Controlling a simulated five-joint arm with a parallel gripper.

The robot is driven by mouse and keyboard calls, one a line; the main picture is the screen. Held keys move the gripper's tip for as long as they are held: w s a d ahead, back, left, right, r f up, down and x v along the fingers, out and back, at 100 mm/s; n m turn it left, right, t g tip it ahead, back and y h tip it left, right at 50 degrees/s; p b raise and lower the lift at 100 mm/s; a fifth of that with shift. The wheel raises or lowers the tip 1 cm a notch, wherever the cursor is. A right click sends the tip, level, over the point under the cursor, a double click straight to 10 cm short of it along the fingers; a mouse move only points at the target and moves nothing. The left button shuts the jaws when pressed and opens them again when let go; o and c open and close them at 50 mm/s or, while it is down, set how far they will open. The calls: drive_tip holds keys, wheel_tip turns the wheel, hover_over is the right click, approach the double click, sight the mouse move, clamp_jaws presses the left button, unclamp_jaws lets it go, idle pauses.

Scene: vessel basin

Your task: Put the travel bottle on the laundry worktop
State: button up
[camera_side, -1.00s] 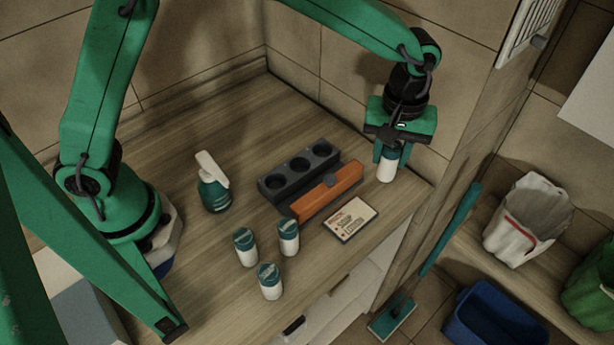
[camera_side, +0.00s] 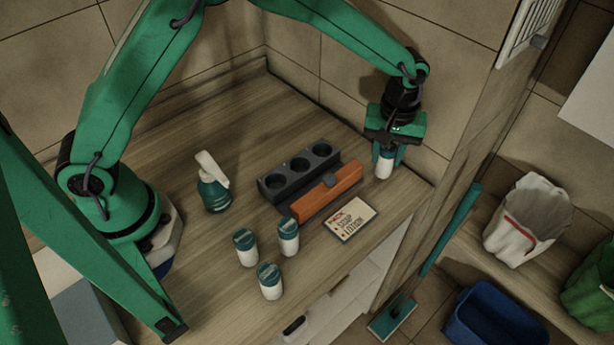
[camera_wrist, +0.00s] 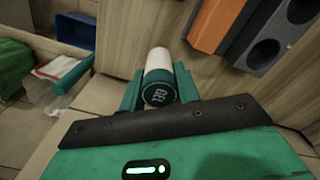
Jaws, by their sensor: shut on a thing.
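The travel bottle (camera_side: 384,166), white with a teal cap, is upright between the fingers of my gripper (camera_side: 388,154). It is over the far right part of the wooden laundry worktop (camera_side: 215,250). I cannot tell whether its base touches the wood. In the wrist view, the bottle (camera_wrist: 158,62) is held cap toward the camera between the two green fingers of my gripper (camera_wrist: 159,84). Several similar-looking bottles are in view: a front bottle (camera_side: 270,281), a left bottle (camera_side: 246,248) and a right bottle (camera_side: 288,236) stand on the worktop.
A dark holder with round holes (camera_side: 300,174) and an orange block (camera_side: 328,193) lie left of my gripper. A label card (camera_side: 350,220) lies in front. A spray bottle (camera_side: 213,190) stands at left. The worktop ends at a wooden panel on the right; tiled walls stand behind.

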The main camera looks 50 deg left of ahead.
drive_tip(key=shift+f, duration=0.7)
drive_tip(key=shift+f, duration=0.1)
drive_tip(key=o, duration=1)
wheel_tip(320, 180, up, 12)
drive_tip(key=shift+r, duration=0.15)
idle(0.4)
